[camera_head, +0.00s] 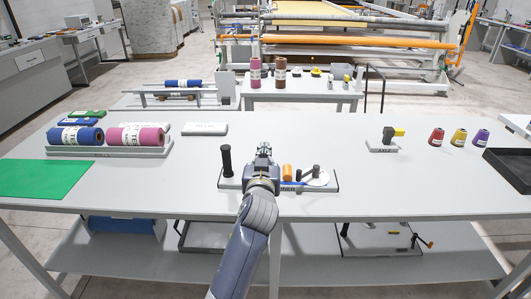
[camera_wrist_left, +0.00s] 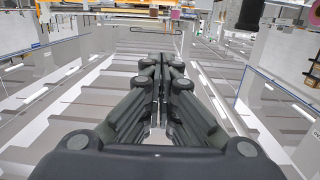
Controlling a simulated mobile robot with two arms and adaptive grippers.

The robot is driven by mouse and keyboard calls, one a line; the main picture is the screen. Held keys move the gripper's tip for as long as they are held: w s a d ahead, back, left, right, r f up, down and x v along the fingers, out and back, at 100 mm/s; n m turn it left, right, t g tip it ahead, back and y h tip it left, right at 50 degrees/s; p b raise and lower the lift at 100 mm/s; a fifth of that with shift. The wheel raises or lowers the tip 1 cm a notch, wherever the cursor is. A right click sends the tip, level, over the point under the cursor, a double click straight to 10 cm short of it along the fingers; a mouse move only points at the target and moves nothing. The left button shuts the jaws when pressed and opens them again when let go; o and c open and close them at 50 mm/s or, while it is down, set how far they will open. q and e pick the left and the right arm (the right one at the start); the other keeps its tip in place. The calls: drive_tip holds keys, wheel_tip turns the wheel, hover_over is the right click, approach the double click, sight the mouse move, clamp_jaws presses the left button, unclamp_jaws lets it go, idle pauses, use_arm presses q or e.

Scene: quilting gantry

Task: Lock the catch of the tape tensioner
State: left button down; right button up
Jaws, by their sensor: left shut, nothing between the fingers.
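The tape tensioner looks to be the low grey base (camera_head: 232,184) at the middle of the table. It carries a black upright post (camera_head: 227,160) at its left end, an orange roller (camera_head: 287,172), a blue strip (camera_head: 293,184) and a pale disc (camera_head: 318,178) with a dark knob. My left gripper (camera_head: 264,148) is shut and empty, in front of the middle of the base; whether it touches anything is unclear. Its closed fingers also show in the left wrist view (camera_wrist_left: 162,60). I cannot make out the catch; my gripper and wrist hide part of the base. My right gripper is out of view.
A rack (camera_head: 108,152) with blue and pink rolls and a green mat (camera_head: 45,178) are at left. A small device with a yellow part (camera_head: 397,132), several colored cones (camera_head: 459,137) and a black tray (camera_head: 511,167) are at right. Bare tabletop lies between.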

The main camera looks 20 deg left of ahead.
use_arm(q)
drive_tip(key=p+x, duration=0.1)
drive_tip(key=x, duration=0.7)
drive_tip(key=shift+w+a, duration=0.1)
drive_tip(key=shift+w, duration=0.2)
drive_tip(key=f, duration=0.1)
drive_tip(key=s+f, duration=0.1)
drive_tip(key=shift+s+f+p, duration=0.15)
drive_tip(key=shift+f+p, duration=0.15)
drive_tip(key=shift+f, duration=0.1)
drive_tip(key=shift+s+d+f, duration=0.3)
drive_tip(key=shift+f, duration=0.2)
drive_tip(key=shift+f, duration=0.1)
